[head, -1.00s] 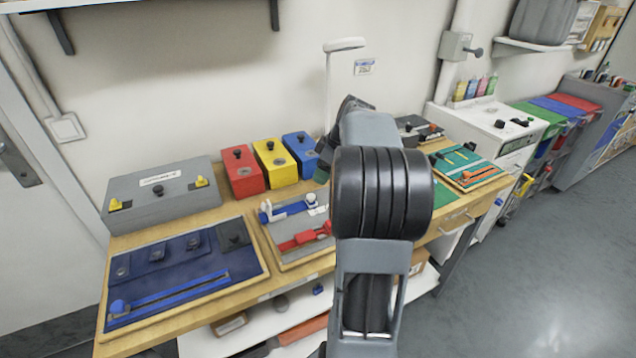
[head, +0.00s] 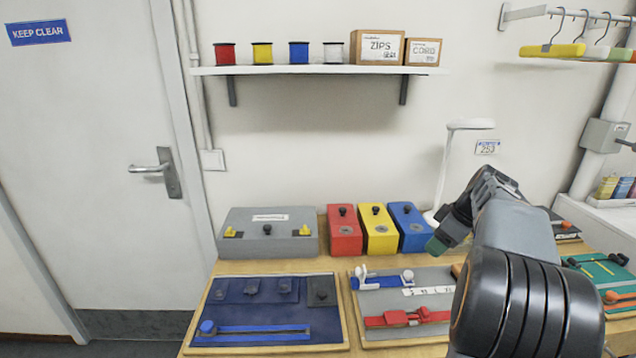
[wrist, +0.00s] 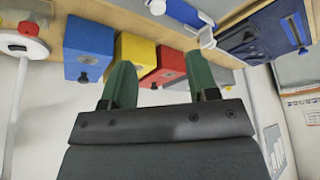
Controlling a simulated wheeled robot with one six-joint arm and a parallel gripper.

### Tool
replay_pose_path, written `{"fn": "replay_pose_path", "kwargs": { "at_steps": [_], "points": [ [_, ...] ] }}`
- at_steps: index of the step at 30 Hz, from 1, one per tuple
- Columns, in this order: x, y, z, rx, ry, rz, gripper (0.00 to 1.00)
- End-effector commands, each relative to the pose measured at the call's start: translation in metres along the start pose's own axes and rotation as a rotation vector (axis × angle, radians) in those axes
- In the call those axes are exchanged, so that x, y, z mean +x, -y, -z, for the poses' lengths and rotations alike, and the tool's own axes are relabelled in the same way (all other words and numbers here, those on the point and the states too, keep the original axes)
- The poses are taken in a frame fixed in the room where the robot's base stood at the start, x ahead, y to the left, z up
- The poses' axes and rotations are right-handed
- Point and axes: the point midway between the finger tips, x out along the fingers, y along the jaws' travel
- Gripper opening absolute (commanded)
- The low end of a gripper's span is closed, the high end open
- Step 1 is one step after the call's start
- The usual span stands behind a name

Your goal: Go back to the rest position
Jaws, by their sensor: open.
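My gripper (head: 440,243) is raised over the back of the bench, in front of the blue box in the head view. Its green fingertips show from the side there. In the wrist view, my gripper (wrist: 160,80) has its two green fingers spread apart with nothing between them. The wrist picture is upside down, with the blue box (wrist: 90,48), yellow box (wrist: 138,53) and red box (wrist: 168,66) beyond the fingers. My arm hides the right part of the bench in the head view.
A grey case (head: 267,232) and red (head: 344,232), yellow (head: 378,230) and blue (head: 408,228) boxes line the bench's back. A dark blue board (head: 265,312) and a grey board (head: 425,290) lie in front. A lamp (head: 470,125) stands near my arm; a shelf (head: 320,71) hangs above.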

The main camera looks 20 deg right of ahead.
Motion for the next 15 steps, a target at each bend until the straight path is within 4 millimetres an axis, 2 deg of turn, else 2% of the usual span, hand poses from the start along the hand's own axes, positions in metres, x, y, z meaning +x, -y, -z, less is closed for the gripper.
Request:
{"fn": "replay_pose_path", "kwargs": {
  "at_steps": [5, 7, 9, 11, 14, 15],
  "points": [
    [0.000, -0.003, 0.000, 0.114, 0.000, -0.015, 0.55],
    [0.007, -0.004, -0.007, 0.246, 0.018, -0.030, 0.55],
    [0.023, 0.002, -0.022, 0.430, 0.056, -0.037, 0.55],
    [0.032, 0.018, -0.027, 0.582, 0.091, -0.061, 0.55],
    [0.043, 0.067, -0.017, 0.766, 0.143, -0.115, 0.55],
    [0.046, 0.091, -0.010, 0.816, 0.156, -0.142, 0.55]
  ]
}}
